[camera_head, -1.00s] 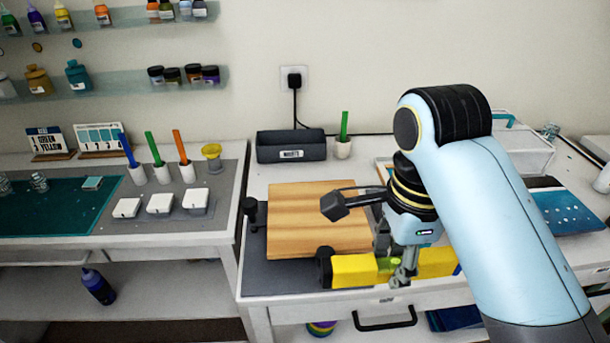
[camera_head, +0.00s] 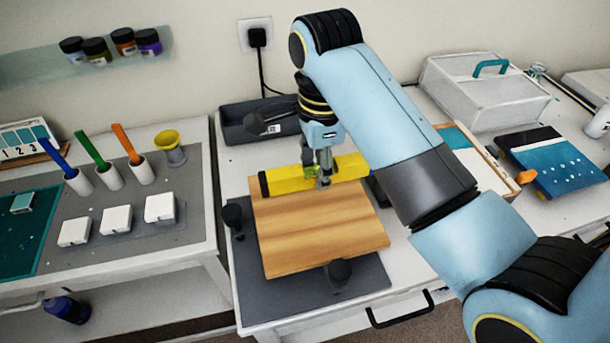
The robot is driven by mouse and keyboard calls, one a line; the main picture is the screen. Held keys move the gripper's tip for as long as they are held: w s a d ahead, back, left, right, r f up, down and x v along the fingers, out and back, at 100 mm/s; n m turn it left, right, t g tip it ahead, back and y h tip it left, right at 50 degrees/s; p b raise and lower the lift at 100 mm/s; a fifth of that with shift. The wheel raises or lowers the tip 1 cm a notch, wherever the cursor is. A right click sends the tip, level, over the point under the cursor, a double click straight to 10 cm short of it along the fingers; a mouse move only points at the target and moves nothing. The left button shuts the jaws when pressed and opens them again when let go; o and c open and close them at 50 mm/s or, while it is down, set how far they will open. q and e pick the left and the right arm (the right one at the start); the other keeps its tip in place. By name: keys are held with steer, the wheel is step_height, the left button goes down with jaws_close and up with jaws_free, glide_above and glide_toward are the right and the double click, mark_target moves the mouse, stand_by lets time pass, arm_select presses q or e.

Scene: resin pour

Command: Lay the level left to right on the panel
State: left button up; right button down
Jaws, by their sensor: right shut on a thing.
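The yellow level (camera_head: 287,180) with dark end caps is held by my right gripper (camera_head: 324,178), shut around its middle. The level runs left to right over the far edge of the wooden panel (camera_head: 318,230). I cannot tell whether it touches the panel or is just above it. The panel lies on a dark grey base (camera_head: 374,283) with black knobs at its left (camera_head: 233,217) and front (camera_head: 340,271). The level's right end is partly hidden by my right arm. My left gripper is out of view.
A dark bin (camera_head: 237,129) stands behind the panel. A white lidded box (camera_head: 484,88) and a blue panel with white dots (camera_head: 556,162) are at the right. The left table holds white blocks (camera_head: 160,208) and coloured sticks in cups. The panel's front part is clear.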

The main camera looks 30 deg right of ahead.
mark_target(307, 165)
steer(key=w+f, duration=0.2)
steer(key=w, duration=0.1)
steer(key=shift+w, duration=0.15)
steer(key=shift+w+f, duration=0.35)
steer(key=shift+f, duration=0.05)
step_height(307, 165, down, 3)
steer(key=shift+r+p, duration=0.2)
steer(key=shift+p, duration=0.2)
steer(key=shift+f, duration=0.4)
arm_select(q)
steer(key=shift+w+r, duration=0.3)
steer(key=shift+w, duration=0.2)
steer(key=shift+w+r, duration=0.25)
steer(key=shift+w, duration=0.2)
arm_select(e)
steer(key=shift+f, duration=0.2)
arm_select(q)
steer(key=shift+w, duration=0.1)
arm_select(e)
steer(key=c, duration=1)
jaws_free()
steer(key=shift+c, duration=0.2)
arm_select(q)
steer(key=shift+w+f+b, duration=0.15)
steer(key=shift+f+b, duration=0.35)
arm_select(e)
step_height(307, 165, up, 12)
